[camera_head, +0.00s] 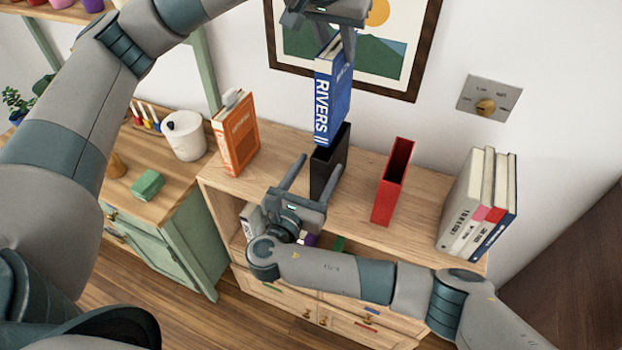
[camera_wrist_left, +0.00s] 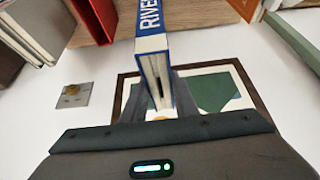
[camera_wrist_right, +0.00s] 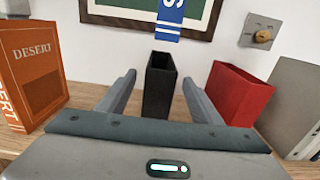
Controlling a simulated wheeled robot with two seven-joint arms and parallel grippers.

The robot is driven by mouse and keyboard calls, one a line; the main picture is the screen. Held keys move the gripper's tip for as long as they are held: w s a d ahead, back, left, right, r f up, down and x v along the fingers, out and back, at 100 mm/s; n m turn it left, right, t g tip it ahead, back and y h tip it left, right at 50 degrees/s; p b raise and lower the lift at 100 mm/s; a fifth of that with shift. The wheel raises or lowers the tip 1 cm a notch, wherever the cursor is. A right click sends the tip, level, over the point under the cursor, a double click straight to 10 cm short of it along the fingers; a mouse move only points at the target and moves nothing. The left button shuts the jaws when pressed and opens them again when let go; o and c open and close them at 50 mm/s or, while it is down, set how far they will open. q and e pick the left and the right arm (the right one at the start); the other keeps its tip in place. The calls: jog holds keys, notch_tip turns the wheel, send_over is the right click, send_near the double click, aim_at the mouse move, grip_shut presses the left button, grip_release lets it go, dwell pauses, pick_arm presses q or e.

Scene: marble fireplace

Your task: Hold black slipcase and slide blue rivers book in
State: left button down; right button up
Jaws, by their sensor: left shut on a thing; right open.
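The blue rivers book (camera_head: 332,103) hangs upright above the black slipcase (camera_head: 328,166), its lower end close to the slipcase's top in the head view. The right wrist view shows the book's blue lower end (camera_wrist_right: 170,20) apart from and above the slipcase (camera_wrist_right: 159,88). My left gripper (camera_head: 348,50) is shut on the book's upper end; it also shows in the left wrist view (camera_wrist_left: 160,95). The slipcase stands on the wooden shelf top with its opening up. My right gripper (camera_head: 318,178) is open, its fingers on either side of the slipcase with gaps visible.
A red slipcase (camera_head: 392,182) stands open and empty to the right. An orange desert book (camera_head: 236,135) stands to the left. Several pale books (camera_head: 466,205) stand at the shelf's right end. A framed picture (camera_head: 405,50) and a wall switch (camera_head: 488,98) are behind.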

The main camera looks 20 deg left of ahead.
send_over(323, 160)
jog(key=s+d, duration=0.2)
dwell(0.3)
jog(key=c, duration=1.2)
